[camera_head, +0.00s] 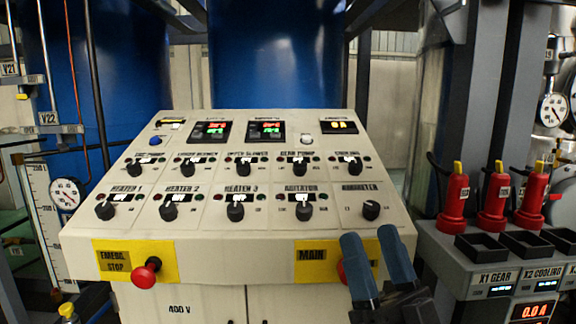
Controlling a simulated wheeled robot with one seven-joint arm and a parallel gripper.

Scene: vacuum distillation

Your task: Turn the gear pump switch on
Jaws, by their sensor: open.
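The gear pump switch (300,167) is a black rotary knob in the upper knob row of the sloped cream control panel (220,222), under the label "GEAR PUMP". A small indicator lamp sits on either side of it. The knob's exact setting is too small to read. My gripper (370,238) has two blue-grey fingers, parted with nothing between them. It is in front of the panel's lower right, below and to the right of the gear pump switch and apart from it. The fingers partly hide the red main switch button (343,271).
Similar knobs flank the switch, and a lower row includes the agitator knob (304,211). A red emergency stop (145,275) projects at lower left. Red plugs (494,200) stand on a grey unit at right. The space above the panel face looks clear.

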